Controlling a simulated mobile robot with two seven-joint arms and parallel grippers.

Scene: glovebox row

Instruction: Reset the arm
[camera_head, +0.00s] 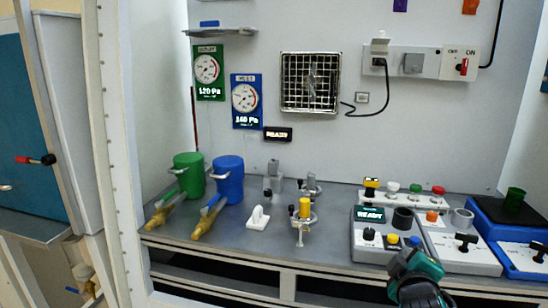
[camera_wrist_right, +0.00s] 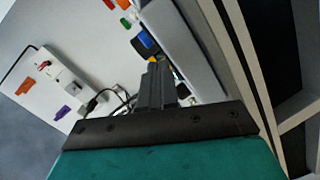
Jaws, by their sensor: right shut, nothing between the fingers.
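My right gripper (camera_head: 408,262) is dark with a teal body and stands at the front edge of the bench, in front of the grey control box (camera_head: 375,245) with the "READY" display. It is shut and empty. In the right wrist view its closed fingers (camera_wrist_right: 155,85) point up the picture toward the bench and the wall, with no object between them. My left gripper is not in view in the head camera.
The grey bench (camera_head: 330,235) holds green (camera_head: 188,172) and blue (camera_head: 228,180) canisters, a yellow-topped valve (camera_head: 304,208) and a white switch (camera_head: 258,218). Bench space left of the READY box is clear.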

